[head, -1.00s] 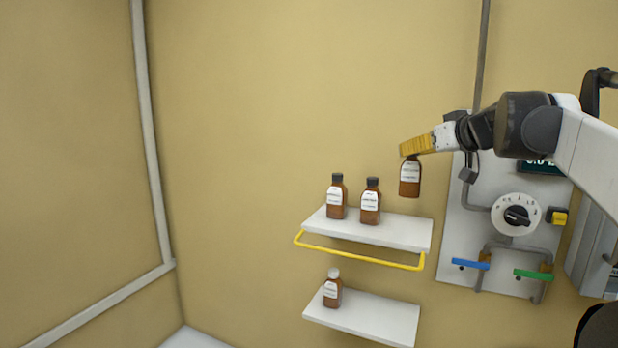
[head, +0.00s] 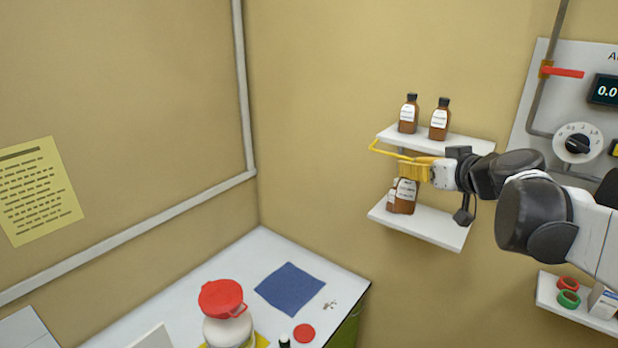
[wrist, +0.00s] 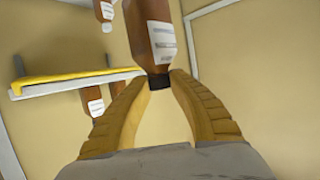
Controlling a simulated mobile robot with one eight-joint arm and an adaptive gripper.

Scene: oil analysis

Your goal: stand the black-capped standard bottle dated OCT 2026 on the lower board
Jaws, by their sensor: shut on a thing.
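My gripper (head: 413,168) is shut on the neck of a brown bottle (head: 405,196) with a white label. The wrist view shows the held bottle (wrist: 152,35) with its black cap (wrist: 160,82) between the fingers. It hangs upright at the lower board (head: 440,227), over its left part; I cannot tell whether its base touches. A smaller white-capped bottle (head: 391,199) is partly hidden just left of it. Two black-capped brown bottles, a left one (head: 408,115) and a right one (head: 439,120), stand on the upper board (head: 455,144). The label dates are too small to read.
The lower board's right part is bare. A counter below holds a blue cloth (head: 290,288) and a red-lidded container (head: 222,298). A control panel (head: 540,110) is at right.

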